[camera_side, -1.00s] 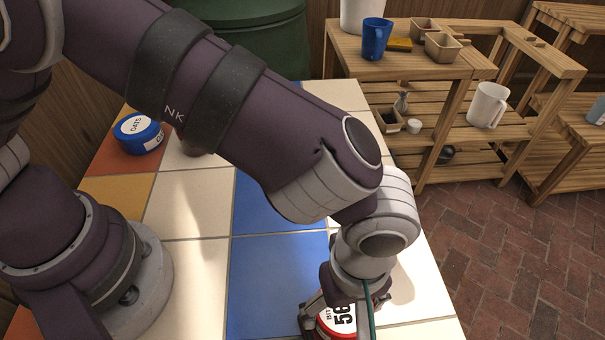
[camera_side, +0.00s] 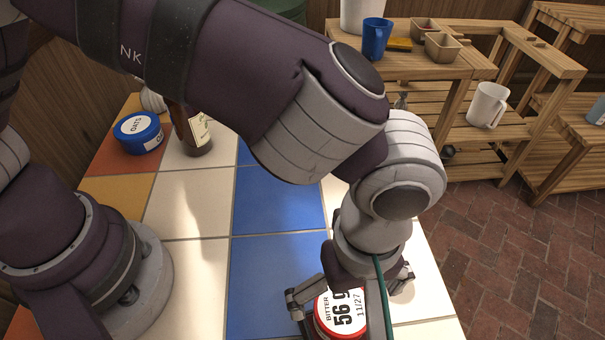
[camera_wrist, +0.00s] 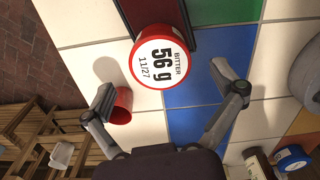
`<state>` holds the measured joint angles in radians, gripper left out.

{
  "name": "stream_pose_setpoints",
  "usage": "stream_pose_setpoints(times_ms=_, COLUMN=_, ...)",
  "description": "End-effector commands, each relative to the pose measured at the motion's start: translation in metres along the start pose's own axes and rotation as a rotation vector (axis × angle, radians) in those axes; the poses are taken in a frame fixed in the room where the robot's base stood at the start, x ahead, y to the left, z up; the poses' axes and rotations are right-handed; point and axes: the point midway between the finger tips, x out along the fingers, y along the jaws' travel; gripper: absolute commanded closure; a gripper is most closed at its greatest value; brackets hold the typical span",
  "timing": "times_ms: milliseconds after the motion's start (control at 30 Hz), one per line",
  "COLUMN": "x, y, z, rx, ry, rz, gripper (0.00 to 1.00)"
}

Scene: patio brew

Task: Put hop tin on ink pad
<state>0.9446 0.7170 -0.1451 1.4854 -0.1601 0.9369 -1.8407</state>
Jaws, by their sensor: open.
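The hop tin (camera_side: 337,325) has a red rim and a white label reading "BITTER 56 g 11/27"; it shows whole in the wrist view (camera_wrist: 160,61).
A red cup (camera_wrist: 122,106) is close to the left finger in the wrist view. A blue oats tub (camera_side: 139,133) and a brown bottle (camera_side: 196,135) stand at the tiled table's far left. Blue tiles (camera_side: 272,270) are clear. Wooden shelves (camera_side: 440,70) stand behind.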

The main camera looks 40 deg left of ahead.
Motion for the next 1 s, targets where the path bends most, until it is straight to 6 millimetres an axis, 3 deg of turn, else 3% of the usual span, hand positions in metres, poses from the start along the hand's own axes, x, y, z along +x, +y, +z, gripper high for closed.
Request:
stream_pose_setpoints(times_ms=200, x=-0.058, y=0.001, z=0.000, rx=-0.001, ry=-0.003, rz=0.006, gripper=0.07)
stream_pose_setpoints(times_ms=367, x=-0.080, y=0.001, z=0.000, rx=-0.001, ry=0.000, rz=0.003, gripper=0.07)
stream_pose_setpoints(times_ms=467, x=-0.090, y=0.001, z=-0.012, rx=0.025, ry=0.001, rz=0.020, gripper=0.07)
stream_pose_setpoints(times_ms=567, x=-0.112, y=-0.004, z=-0.057, rx=0.132, ry=0.019, rz=0.086, gripper=0.07)
stream_pose_setpoints(times_ms=633, x=-0.128, y=-0.018, z=-0.100, rx=0.248, ry=0.057, rz=0.145, gripper=0.07)
stream_pose_setpoints(times_ms=700, x=-0.140, y=-0.042, z=-0.139, rx=0.377, ry=0.116, rz=0.198, gripper=0.07)
stream_pose_setpoints(times_ms=800, x=-0.146, y=-0.085, z=-0.181, rx=0.561, ry=0.227, rz=0.244, gripper=0.07)
stream_pose_setpoints(times_ms=900, x=-0.142, y=-0.124, z=-0.201, rx=0.720, ry=0.338, rz=0.251, gripper=0.07)
stream_pose_setpoints(times_ms=1000, x=-0.135, y=-0.147, z=-0.208, rx=0.827, ry=0.416, rz=0.239, gripper=0.07)
